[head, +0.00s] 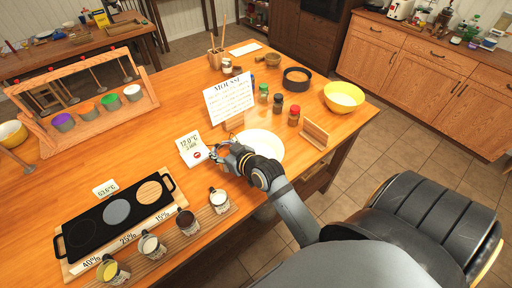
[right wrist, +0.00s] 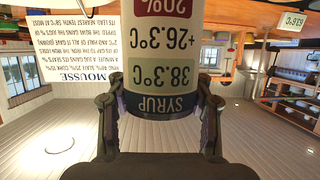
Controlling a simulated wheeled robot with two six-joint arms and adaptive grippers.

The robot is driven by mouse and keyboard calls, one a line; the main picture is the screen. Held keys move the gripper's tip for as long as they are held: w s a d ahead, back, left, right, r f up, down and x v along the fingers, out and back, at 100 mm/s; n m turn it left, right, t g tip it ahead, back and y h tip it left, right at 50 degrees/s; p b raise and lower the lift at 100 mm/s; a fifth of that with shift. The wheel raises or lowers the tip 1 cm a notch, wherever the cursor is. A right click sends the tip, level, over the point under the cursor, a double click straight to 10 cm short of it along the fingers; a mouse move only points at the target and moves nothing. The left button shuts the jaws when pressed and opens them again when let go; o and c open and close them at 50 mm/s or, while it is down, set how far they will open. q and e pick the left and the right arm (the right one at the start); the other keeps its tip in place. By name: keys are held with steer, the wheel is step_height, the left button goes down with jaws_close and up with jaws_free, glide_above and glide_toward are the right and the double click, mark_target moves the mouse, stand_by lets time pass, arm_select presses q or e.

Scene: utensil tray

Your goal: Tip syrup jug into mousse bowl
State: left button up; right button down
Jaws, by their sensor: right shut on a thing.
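The syrup jug (right wrist: 165,72) fills the middle of the right wrist view, a pale body with a dark "SYRUP" band and temperature labels. The wrist picture is upside down; the jug's label matches the card behind it, so the jug looks upright. My right gripper (right wrist: 160,112) is shut around it. In the head view my right gripper (head: 232,154) is over the table beside a white round bowl (head: 264,144), probably the mousse bowl, partly hidden by my wrist. The jug is mostly hidden there. My left gripper is not in view.
A "MOUSSE" recipe card (head: 229,100) stands behind the gripper, and a 12.0°C display (head: 192,149) is left of it. Several small jugs (head: 188,222) stand in a row in front. Spice jars (head: 278,103), a wooden holder (head: 315,134) and a yellow bowl (head: 344,97) stand right.

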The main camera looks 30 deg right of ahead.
steer(key=shift+d+r, duration=0.15)
steer(key=shift+r, duration=0.05)
